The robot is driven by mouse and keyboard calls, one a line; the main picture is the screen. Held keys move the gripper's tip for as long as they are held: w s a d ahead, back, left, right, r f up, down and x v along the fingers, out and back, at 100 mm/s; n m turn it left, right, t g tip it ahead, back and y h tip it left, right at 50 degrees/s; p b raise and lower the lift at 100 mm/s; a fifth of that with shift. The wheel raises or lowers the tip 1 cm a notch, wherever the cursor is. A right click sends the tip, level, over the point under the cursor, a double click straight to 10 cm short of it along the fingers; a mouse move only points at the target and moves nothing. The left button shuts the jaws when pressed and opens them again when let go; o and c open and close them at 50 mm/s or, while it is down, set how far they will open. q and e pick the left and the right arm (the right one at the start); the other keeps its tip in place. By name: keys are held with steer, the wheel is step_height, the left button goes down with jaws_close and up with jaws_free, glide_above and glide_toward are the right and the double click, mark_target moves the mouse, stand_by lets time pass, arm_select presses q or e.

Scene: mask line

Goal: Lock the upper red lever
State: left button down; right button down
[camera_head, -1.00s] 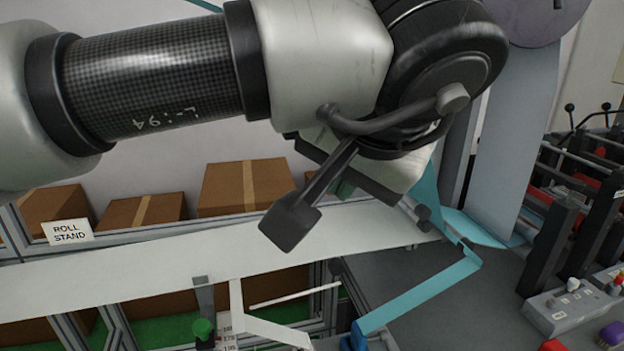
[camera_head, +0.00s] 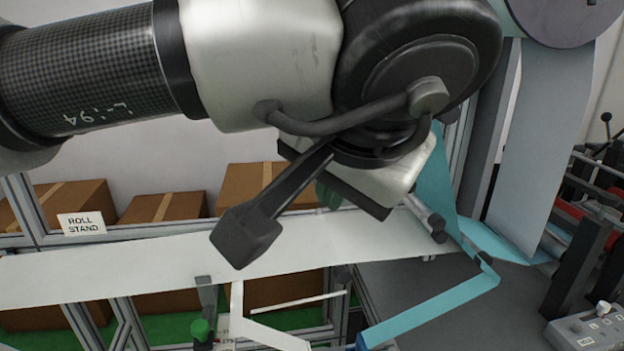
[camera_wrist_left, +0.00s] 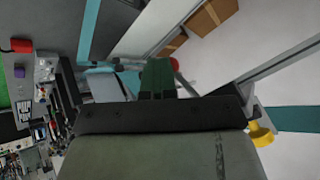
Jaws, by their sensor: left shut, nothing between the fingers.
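My left gripper (camera_head: 328,194) hangs below the wrist at the middle of the head view, mostly hidden behind its own mount. In the wrist view its green fingers (camera_wrist_left: 158,78) are together with nothing between them. A small red round part (camera_wrist_left: 175,64) shows just beyond and right of the fingertips; it may be the end of the red lever, but its shaft is hidden. I cannot tell whether the fingers touch it. No red lever is clear in the head view, where my arm covers much of the middle. My right gripper is not in view.
A white web (camera_head: 130,275) runs across the frame below the gripper. A light-blue folded strip (camera_head: 430,310) lies to its right. Cardboard boxes (camera_head: 165,207) stand behind a ROLL STAND sign (camera_head: 82,223). A yellow knob (camera_wrist_left: 261,134) is right in the wrist view.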

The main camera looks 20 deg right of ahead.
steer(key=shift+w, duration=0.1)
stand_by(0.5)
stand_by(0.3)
